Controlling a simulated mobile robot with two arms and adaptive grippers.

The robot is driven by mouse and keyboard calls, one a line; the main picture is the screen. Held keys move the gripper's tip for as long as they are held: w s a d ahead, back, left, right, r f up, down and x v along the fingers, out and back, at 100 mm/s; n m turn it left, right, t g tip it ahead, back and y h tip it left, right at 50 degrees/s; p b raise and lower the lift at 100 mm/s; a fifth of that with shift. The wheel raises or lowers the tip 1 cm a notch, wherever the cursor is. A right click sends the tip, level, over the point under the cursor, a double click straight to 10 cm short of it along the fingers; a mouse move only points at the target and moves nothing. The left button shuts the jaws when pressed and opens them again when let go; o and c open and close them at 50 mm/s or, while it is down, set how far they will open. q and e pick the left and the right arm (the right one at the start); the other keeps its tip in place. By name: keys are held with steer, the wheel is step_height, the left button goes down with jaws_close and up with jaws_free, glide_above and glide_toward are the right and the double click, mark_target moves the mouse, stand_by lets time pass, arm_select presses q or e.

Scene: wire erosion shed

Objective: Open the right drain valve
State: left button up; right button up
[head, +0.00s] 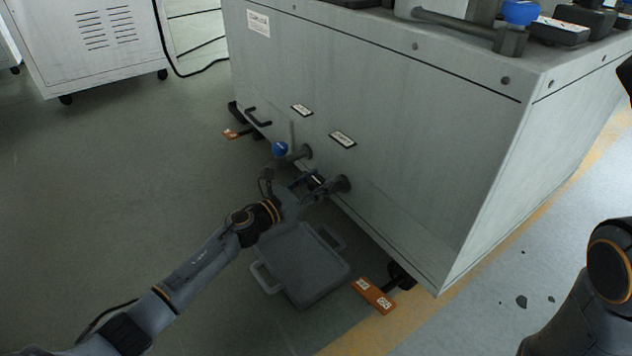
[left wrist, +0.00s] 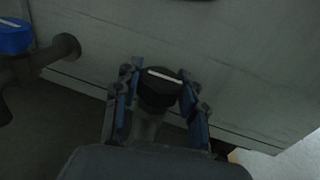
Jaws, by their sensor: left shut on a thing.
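The right drain valve (head: 342,184) sticks out low on the side of the grey machine cabinet. Its dark knob (left wrist: 160,88) has a white line on top, running roughly across the left wrist view. My left gripper (head: 312,184) is shut on this knob, with one blue-edged finger on each side of it in the left wrist view (left wrist: 160,100). The left drain valve, with a blue knob (head: 280,148), stands just left of it; that blue knob also shows in the left wrist view (left wrist: 14,38). My right gripper is out of view.
A grey tray (head: 318,293) with handles lies on the floor below the valves. Orange tags (head: 373,296) sit at the cabinet's feet. Two labels (head: 343,139) are above the valves. A white cabinet (head: 105,45) stands at the back left. The floor at left is clear.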

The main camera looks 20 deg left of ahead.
arm_select(q)
steer(key=shift+d+r+n+t+y+p, duration=0.15)
steer(key=shift+n+t+y+p, duration=0.65)
steer(key=shift+n+y+p, duration=0.7)
steer(key=n+y, duration=0.1)
steer(key=y, duration=0.1)
steer(key=n+y, duration=0.1)
steer(key=y, duration=0.1)
steer(key=shift+t+y, duration=0.3)
steer(key=shift+y, duration=0.1)
steer(key=n+y+p, duration=0.1)
steer(key=n+y, duration=0.2)
steer(key=y, duration=0.2)
steer(key=shift+n+y, duration=0.3)
steer(key=shift+n, duration=0.1)
steer(key=shift+n+g+y+b, duration=0.15)
steer(key=shift+n+g+y, duration=0.85)
steer(key=shift+y, duration=0.45)
steer(key=shift+n+g+y+b, duration=0.15)
steer(key=shift+n+g+y, duration=0.65)
steer(key=shift+n+y, duration=0.5)
steer(key=shift+a+y, duration=0.2)
steer(key=shift+y, duration=0.05)
steer(key=o, duration=1.2)
steer(key=shift+c, duration=0.2)
